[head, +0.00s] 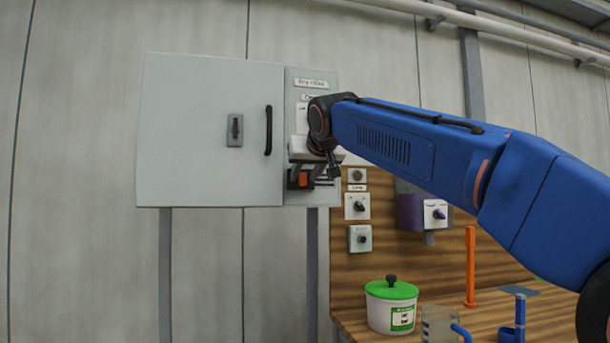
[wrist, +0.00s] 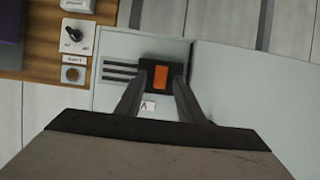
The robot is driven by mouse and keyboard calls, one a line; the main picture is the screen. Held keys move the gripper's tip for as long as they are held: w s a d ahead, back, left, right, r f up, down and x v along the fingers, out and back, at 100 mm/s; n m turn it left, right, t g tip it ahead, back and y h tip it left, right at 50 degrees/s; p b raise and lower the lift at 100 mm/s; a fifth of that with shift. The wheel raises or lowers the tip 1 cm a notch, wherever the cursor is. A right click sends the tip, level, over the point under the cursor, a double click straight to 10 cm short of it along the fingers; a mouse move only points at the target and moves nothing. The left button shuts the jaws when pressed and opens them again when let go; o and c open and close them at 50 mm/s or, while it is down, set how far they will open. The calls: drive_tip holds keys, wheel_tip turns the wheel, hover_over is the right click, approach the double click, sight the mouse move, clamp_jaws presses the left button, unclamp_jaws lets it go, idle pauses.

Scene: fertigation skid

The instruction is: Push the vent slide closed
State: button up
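The vent slide is a small black plate (wrist: 147,68) with an upright orange tab (wrist: 161,77), low on the narrow grey panel. Its orange tab (head: 303,179) also shows in the head view, just below my gripper (head: 308,174). Dark vent slots (wrist: 120,70) lie uncovered beside the slide, on its left in the wrist view and its right in the head view. In the wrist view my gripper (wrist: 160,84) is open, with one finger on each side of the orange tab. I cannot tell whether either finger touches the tab or plate.
A grey cabinet door (head: 210,130) with a black handle (head: 268,130) adjoins the panel on the left. Knob boxes (head: 357,206) and a purple box (head: 411,212) are on the wooden board to the right. A green-lidded tub (head: 391,305) stands on the bench below.

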clamp_jaws()
drive_tip(key=shift+w+d, duration=0.25)
drive_tip(key=shift+d, duration=0.75)
drive_tip(key=shift+w+d, duration=0.3)
drive_tip(key=shift+d, duration=0.7)
drive_tip(key=shift+w+d, duration=0.25)
drive_tip(key=shift+d, duration=0.75)
unclamp_jaws()
drive_tip(key=shift+d, duration=0.2)
drive_tip(key=v, duration=1.7)
drive_tip(key=shift+r, duration=0.15)
drive_tip(key=shift+s, duration=0.1)
